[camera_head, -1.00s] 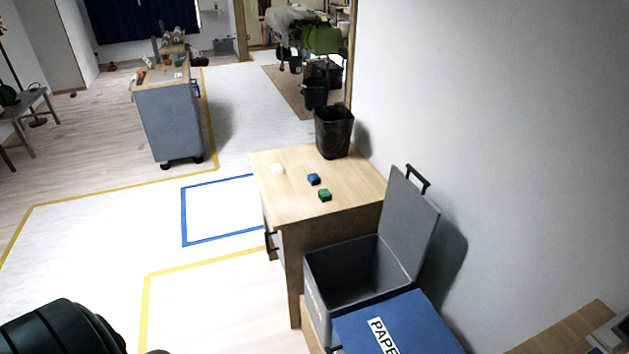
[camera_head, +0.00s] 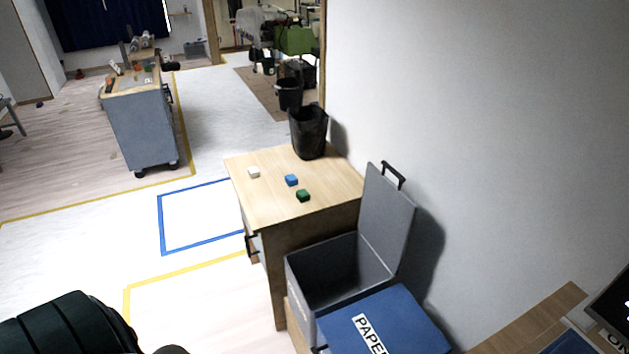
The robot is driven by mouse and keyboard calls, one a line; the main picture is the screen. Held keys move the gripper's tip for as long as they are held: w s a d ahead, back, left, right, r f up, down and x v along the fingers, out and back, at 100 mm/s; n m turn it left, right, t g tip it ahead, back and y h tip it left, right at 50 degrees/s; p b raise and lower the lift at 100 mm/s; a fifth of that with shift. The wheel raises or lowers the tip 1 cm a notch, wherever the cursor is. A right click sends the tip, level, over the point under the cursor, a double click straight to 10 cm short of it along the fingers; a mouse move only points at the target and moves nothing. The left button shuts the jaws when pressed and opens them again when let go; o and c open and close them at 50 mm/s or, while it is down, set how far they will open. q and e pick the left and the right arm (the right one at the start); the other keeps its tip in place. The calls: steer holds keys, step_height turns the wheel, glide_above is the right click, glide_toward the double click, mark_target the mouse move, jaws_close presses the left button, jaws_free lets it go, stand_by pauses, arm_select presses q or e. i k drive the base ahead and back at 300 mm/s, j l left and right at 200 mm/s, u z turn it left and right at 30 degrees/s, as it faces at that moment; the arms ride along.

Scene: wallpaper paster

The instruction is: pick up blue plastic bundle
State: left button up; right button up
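A small blue bundle (camera_head: 291,181) lies on the light wooden desk (camera_head: 265,207) in the head view. A white bundle (camera_head: 253,172) lies to its left and a dark green bundle (camera_head: 303,195) lies just in front of it to the right. Neither of my grippers shows in the view. Only a dark part of my own body shows at the bottom left.
An open grey bin (camera_head: 325,293) and a blue-lidded box marked PAPE (camera_head: 400,318) stand in front of the desk. A black wastebasket (camera_head: 309,133) is at its far edge. A white wall is at right. A grey cart (camera_head: 143,130) stands farther back; floor between is clear.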

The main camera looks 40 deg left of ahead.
mark_target(290, 179)
steer(key=j+z, duration=0.25)
steer(key=j, duration=0.3)
steer(key=j+z, duration=0.3)
steer(key=j, duration=0.3)
steer(key=k+j+z, duration=0.25)
steer(key=j, duration=0.25)
steer(key=i+j, duration=0.05)
steer(key=i, duration=0.05)
